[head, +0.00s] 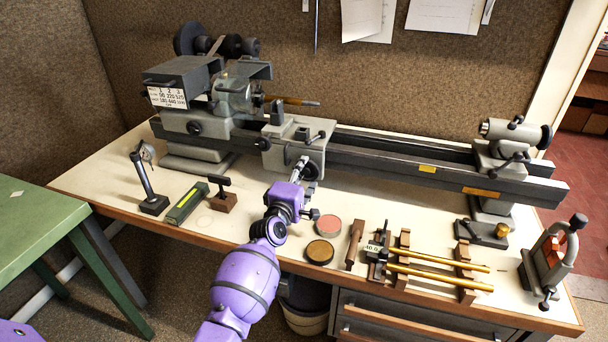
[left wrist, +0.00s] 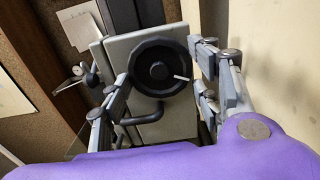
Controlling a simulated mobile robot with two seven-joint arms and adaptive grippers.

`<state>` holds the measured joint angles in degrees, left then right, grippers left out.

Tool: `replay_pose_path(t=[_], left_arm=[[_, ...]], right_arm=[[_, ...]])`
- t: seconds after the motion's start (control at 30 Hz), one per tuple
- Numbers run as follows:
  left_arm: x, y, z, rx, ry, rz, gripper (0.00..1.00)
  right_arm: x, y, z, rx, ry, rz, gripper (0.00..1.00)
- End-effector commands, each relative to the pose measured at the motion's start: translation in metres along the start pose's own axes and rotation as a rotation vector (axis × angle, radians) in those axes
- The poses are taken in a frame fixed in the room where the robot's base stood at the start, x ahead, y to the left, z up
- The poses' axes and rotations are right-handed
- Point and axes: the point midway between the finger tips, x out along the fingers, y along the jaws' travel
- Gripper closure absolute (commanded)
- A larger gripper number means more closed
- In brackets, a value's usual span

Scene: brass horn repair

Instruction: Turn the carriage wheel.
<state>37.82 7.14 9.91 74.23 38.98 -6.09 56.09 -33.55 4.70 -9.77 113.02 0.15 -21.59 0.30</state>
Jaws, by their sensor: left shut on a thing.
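The small lathe (head: 430,168) stands along the back of the bench. Its grey carriage (head: 311,153) is on the bed, left of the middle. The right gripper is not in view.
Round tins (head: 320,251) and brass rods on a wooden rack (head: 403,246) lie to the right of my left arm. The tailstock (head: 500,150) is at the bed's right end.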

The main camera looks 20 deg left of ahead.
Motion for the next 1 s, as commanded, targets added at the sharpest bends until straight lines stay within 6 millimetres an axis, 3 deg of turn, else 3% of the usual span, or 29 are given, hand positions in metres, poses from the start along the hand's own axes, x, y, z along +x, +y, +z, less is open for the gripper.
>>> replay_pose_path(t=[0.03, 0.2, 1.0], left_arm=[[-0.0017, 0.005, -0.021, 0.051, 0.031, 0.012, 0.69], [-0.0019, 0.0037, -0.0204, 0.122, 0.032, 0.011, 0.69], [-0.0006, 0.0034, -0.0116, 0.109, 0.019, 0.009, 0.71]], right_arm=[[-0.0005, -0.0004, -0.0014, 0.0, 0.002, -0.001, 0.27], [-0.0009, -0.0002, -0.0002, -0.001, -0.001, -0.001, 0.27], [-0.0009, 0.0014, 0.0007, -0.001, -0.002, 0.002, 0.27]])
